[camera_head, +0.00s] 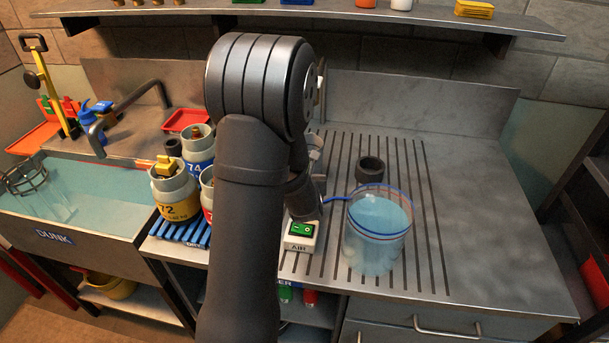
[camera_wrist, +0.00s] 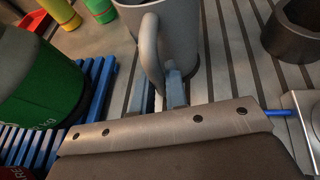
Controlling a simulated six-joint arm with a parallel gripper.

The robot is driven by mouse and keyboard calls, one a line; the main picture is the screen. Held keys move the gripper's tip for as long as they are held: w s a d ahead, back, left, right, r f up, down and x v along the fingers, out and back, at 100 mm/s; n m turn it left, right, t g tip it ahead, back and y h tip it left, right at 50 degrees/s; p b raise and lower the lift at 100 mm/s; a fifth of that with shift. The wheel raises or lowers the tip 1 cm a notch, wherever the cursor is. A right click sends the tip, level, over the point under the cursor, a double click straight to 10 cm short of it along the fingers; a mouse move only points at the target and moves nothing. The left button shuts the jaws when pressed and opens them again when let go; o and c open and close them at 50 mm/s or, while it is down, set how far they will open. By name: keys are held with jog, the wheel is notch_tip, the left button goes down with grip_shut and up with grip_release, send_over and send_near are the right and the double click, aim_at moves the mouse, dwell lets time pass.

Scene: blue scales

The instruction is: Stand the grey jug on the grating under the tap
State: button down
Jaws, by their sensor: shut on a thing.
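The grey jug (camera_wrist: 178,30) is at the top centre of the wrist view, with its handle (camera_wrist: 151,55) toward me. My gripper (camera_wrist: 159,88) is shut on the handle, one finger on each side. In the head view my arm hides most of the jug and gripper. A dark bent tap (camera_head: 135,100) rises at the left, its spout end over the water tank marked DUNK (camera_head: 80,245). I cannot make out a grating under the tap.
A green cylinder (camera_wrist: 35,75) is left of the jug. A water-filled clear vessel (camera_head: 376,245), AIR switch box (camera_head: 300,235) and dark ring (camera_head: 370,169) are right.

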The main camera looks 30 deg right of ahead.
jog(key=shift+f, duration=0.1)
jog(key=c, duration=1.4)
grip_release()
jog(key=shift+c, duration=0.2)
jog(key=shift+s+a+r, duration=0.1)
jog(key=shift+s+r, duration=0.1)
jog(key=shift+r, duration=0.1)
jog(key=v, duration=1.1)
jog(key=shift+s+a, duration=0.15)
